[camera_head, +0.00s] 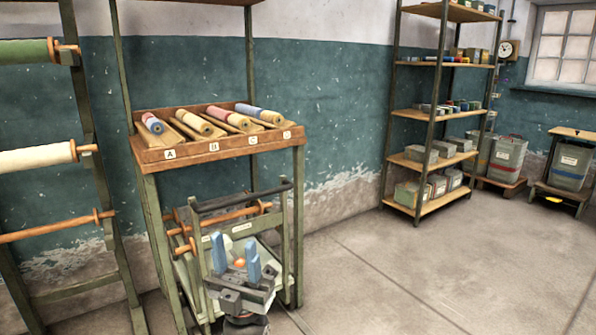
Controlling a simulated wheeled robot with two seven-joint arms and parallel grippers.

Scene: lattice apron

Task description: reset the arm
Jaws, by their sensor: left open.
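My left gripper (236,259) is in the lower middle of the head view, in front of the lower part of a green-framed stand. Its two blue fingers point up and stand apart, so it is open. An orange spot shows between the fingers; I cannot tell whether it is part of the gripper or something behind it. Nothing is clearly held. The rest of the left arm is mostly below the picture edge. My right gripper is not in view.
The stand's wooden tray (225,147) holds several fabric rolls in slots lettered from A. A rack with large rolls (38,158) stands at left. Shelves (440,114) with boxes and grey bins (507,152) stand at back right. The floor (420,255) at right is clear.

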